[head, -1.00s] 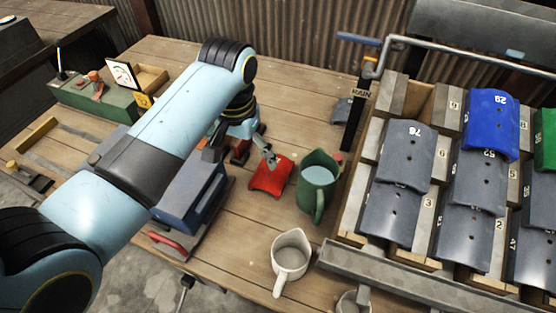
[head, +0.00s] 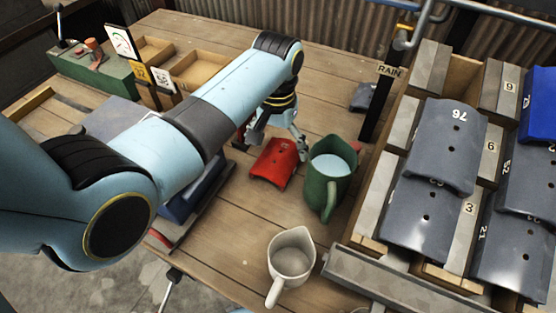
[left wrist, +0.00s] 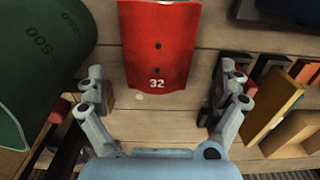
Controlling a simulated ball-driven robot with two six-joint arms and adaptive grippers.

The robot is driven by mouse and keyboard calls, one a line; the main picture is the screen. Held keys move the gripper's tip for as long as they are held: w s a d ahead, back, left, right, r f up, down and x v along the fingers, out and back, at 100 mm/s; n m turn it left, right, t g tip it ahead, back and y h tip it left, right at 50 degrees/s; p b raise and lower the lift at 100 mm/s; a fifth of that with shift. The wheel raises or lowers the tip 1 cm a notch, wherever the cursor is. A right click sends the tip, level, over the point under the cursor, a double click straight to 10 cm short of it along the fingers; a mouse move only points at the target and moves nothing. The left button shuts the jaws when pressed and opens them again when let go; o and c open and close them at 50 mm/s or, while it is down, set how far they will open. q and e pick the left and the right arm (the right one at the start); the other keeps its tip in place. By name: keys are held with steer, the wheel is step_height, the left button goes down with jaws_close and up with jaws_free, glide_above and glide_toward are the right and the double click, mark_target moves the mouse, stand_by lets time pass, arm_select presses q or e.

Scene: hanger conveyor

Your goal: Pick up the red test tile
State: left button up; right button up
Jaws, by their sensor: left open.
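The red test tile (head: 274,164) lies on the wooden table, left of the green jug. It also shows in the left wrist view (left wrist: 157,45), marked 32, with two dark holes. My left gripper (head: 274,137) is at the tile's far end in the head view. In the left wrist view my left gripper (left wrist: 164,84) is open and empty, its fingers spread wider than the tile, whose numbered end lies just ahead between them. I cannot tell the exact height above the tile. My right gripper is not in view.
The green jug (head: 327,188) of liquid stands close right of the tile. A pale jug (head: 291,262) stands nearer. A rack (head: 385,264) of grey tiles and a blue one fills the right. A dark post with a RAIN sign (head: 389,71) stands behind the green jug. Wooden trays are back left.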

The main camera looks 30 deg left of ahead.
mark_target(278, 157)
arm_select(q)
step_height(278, 157, down, 5)
steer(key=shift+s+d+f+b, duration=0.1)
steer(key=shift+s+b, duration=0.05)
steer(key=shift+b, duration=0.15)
steer(key=c, duration=1.2)
